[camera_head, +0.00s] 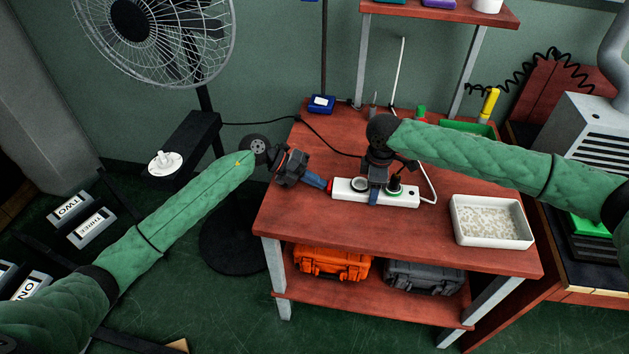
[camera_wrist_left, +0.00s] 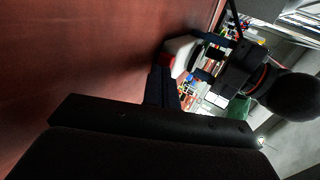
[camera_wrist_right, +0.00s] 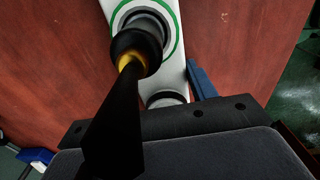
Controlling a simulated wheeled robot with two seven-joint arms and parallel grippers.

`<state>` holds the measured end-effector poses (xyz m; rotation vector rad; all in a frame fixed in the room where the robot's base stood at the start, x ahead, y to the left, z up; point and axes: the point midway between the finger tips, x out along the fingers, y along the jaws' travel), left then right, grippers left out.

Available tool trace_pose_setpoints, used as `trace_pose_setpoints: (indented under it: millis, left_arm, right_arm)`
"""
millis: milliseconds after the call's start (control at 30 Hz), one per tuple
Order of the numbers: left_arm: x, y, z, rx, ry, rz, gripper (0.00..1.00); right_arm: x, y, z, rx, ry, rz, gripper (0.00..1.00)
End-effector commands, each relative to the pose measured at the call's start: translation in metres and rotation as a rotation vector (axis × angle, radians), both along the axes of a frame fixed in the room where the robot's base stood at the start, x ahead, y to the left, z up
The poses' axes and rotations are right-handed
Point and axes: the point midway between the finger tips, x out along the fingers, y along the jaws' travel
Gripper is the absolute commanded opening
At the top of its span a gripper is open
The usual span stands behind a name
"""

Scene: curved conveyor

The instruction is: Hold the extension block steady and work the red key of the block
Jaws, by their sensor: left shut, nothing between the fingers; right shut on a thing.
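The white extension block (camera_head: 404,196) lies on the red-brown table, with a round socket at each side and a black plug in the right one. Its red key (camera_head: 330,185) is at the block's left end. My right gripper (camera_head: 375,194) is shut on the block's middle from above, between the sockets; the block also shows in the right wrist view (camera_wrist_right: 181,68). My left gripper (camera_head: 323,184) is shut and empty, with its fingertips at the red key. In the left wrist view the red key (camera_wrist_left: 167,61) is just beyond the fingertips; I cannot tell whether they touch.
A white tray (camera_head: 458,232) of pale bits stands on the table to the right. A blue box (camera_head: 320,104) stands at the back left. A black cable (camera_head: 318,135) crosses the table behind my left gripper. The front of the table is clear. A fan (camera_head: 150,30) stands at left.

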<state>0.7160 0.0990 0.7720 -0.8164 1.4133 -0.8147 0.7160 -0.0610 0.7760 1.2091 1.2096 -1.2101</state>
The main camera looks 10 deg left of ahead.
Motion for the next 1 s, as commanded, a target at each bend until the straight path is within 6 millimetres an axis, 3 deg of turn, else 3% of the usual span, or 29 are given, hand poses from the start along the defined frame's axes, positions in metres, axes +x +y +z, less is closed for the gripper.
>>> trace_pose_setpoints:
  millis: [300, 633, 767, 1000]
  left_arm:
    - [0.000, -0.021, 0.000, 0.000, -0.001, -0.003, 0.00]
    - [-0.002, -0.023, 0.000, -0.004, 0.001, -0.005, 0.00]
    - [-0.002, -0.014, 0.000, -0.002, 0.001, -0.004, 0.00]
    - [0.001, 0.029, 0.002, 0.002, 0.000, 0.002, 0.00]
  right_arm:
    - [0.000, 0.001, 0.001, 0.001, 0.000, 0.001, 0.20]
    - [-0.001, 0.004, 0.001, 0.006, 0.000, 0.005, 0.19]
    - [-0.001, 0.005, 0.001, 0.007, -0.001, 0.005, 0.20]
    - [-0.001, 0.003, 0.001, 0.004, -0.001, 0.003, 0.20]
